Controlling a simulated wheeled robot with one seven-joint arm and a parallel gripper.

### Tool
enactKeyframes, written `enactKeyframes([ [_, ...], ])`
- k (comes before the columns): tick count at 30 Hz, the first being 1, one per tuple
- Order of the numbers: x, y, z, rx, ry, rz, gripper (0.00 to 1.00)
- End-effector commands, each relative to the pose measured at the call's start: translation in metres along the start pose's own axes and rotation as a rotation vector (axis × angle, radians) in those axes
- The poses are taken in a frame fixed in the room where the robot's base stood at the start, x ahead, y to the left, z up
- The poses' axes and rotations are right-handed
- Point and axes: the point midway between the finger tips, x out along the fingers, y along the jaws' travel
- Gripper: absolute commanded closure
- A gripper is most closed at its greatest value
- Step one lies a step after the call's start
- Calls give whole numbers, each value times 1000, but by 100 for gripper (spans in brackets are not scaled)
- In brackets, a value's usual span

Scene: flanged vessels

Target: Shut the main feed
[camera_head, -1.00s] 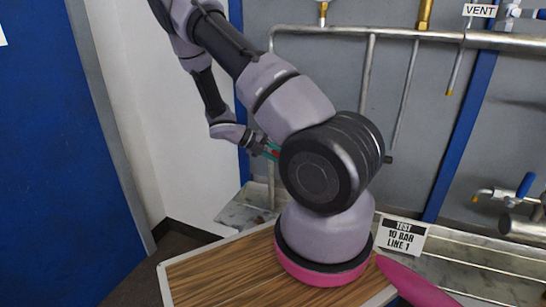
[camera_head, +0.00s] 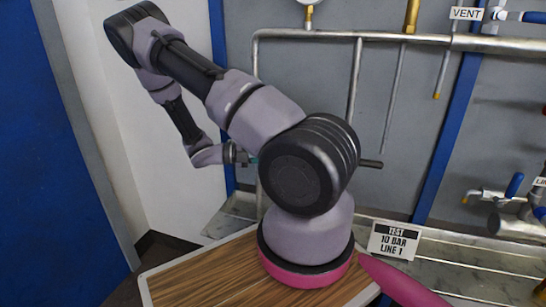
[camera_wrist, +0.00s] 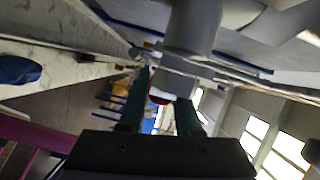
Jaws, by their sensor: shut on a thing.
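My gripper (camera_wrist: 160,100) shows in the wrist view with two dark green fingers around a small red part (camera_wrist: 158,99), close in front of a thick grey pipe-like body (camera_wrist: 190,30). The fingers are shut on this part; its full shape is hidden. In the head view my gripper (camera_head: 248,160) is beside the pipework, largely hidden behind my own arm. A grey pipe stub (camera_head: 371,163) sticks out to the right of the arm. No label reading main feed is legible.
A sign (camera_head: 394,240) reads "TEST 10 BAR LINE 1". A valve with a blue handle (camera_head: 514,185) is at the right. A blue post (camera_head: 450,130) and a wooden top (camera_head: 200,275) are nearby.

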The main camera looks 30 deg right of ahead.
Motion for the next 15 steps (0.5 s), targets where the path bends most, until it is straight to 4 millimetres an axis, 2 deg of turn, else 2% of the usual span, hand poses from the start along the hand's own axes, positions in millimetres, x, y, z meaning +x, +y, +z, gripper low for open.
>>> enactKeyframes([
  [10, 0, -1, -1, -1, 3, -4, 100],
  [11, 0, -1, -1, -1, 3, -4, 64],
  [12, 0, -1, -1, 0, 2, -4, 49],
  [13, 0, -1, -1, 0, 2, -4, 38],
  [15, 0, -1, -1, 0, 2, -3, 38],
])
